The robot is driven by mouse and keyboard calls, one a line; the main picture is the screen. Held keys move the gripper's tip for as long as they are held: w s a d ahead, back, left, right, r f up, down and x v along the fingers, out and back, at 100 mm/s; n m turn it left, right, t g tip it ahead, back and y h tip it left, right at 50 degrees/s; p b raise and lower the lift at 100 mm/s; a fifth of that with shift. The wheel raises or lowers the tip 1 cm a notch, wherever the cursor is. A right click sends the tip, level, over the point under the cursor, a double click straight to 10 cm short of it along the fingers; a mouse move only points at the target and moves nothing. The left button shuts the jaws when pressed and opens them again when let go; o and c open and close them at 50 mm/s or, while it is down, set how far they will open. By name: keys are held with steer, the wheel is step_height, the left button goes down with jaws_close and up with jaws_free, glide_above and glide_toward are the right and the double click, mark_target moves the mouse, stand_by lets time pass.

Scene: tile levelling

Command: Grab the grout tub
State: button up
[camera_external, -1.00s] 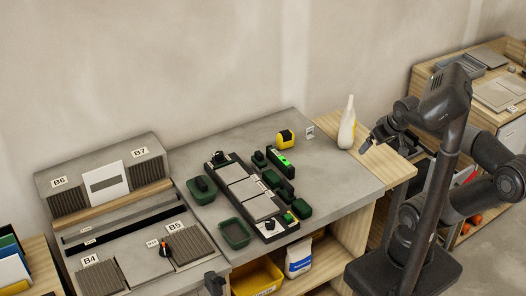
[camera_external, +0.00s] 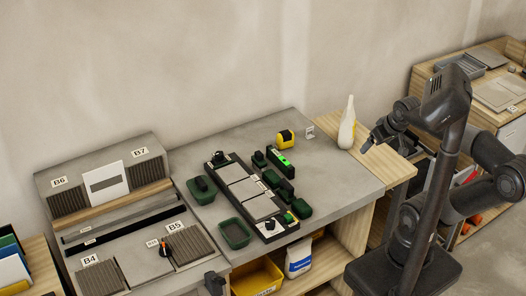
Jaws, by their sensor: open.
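A small dark green open tub (camera_external: 235,234) sits on the grey worktop, in front of the tile rig; it looks like the grout tub, though I can read no label on it. My gripper (camera_external: 368,145) is at the right end of the bench, beside the white bottle and well to the right of the green tub. It is open, small in the view, and I see nothing in it.
A black rig with grey tiles (camera_external: 243,189) lies behind the tub, with several green blocks around it. A white bottle (camera_external: 347,125) stands close to my gripper. A yellow tape measure (camera_external: 285,139) is at the back.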

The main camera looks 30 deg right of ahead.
steer(key=w+a+r+g+y, duration=0.1)
steer(key=w+a+r+g, duration=0.1)
steer(key=w+a, duration=0.8)
steer(key=g+h, duration=0.1)
steer(key=g, duration=0.3)
glide_above(235, 239)
step_height(235, 239, down, 16)
steer(key=shift+r, duration=0.1)
steer(key=shift+f, duration=3.05)
